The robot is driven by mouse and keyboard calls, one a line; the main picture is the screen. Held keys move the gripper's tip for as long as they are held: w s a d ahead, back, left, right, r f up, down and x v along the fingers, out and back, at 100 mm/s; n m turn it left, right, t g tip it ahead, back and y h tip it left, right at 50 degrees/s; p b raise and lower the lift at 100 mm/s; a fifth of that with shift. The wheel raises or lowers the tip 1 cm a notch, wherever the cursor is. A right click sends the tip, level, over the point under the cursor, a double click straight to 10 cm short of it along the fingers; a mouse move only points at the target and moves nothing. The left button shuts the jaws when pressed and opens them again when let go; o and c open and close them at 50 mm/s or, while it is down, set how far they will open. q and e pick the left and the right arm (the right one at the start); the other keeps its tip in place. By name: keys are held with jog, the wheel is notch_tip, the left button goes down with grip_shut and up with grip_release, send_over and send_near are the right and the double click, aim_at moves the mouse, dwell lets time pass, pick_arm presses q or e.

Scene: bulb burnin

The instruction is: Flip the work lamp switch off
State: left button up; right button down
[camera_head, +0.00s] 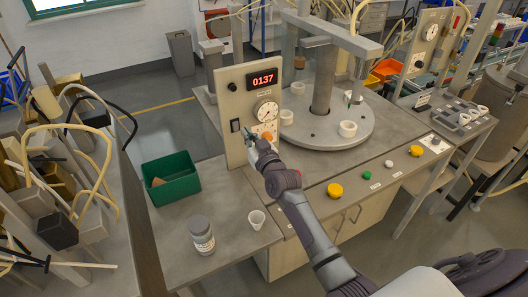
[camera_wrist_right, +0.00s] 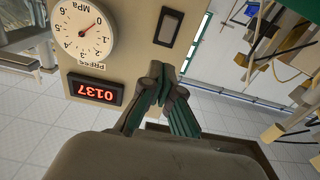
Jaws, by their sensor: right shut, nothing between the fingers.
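A dark rocker switch (camera_head: 235,125) sits on the beige upright panel (camera_head: 231,88), left of the gauge. My right gripper (camera_head: 249,131) is in front of the lower panel, just right of the switch. In the wrist view the right gripper (camera_wrist_right: 160,78) has its green-padded fingers shut and empty, apart from the switch in the picture. No lamp is clearly identifiable. My left gripper is not in view.
The panel also carries a red 0137 display (camera_head: 262,80) and a pressure gauge (camera_head: 266,111). A round turntable (camera_head: 354,104) stands right. Several coloured knobs line the right bench.

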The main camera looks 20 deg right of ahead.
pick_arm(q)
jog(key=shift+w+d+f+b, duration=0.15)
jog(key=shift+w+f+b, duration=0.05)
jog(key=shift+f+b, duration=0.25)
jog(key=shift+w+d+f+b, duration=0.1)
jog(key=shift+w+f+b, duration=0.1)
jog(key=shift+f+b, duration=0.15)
pick_arm(e)
jog(key=s, duration=0.7)
jog(key=shift+s+d, duration=0.2)
jog(key=shift+r, duration=0.1)
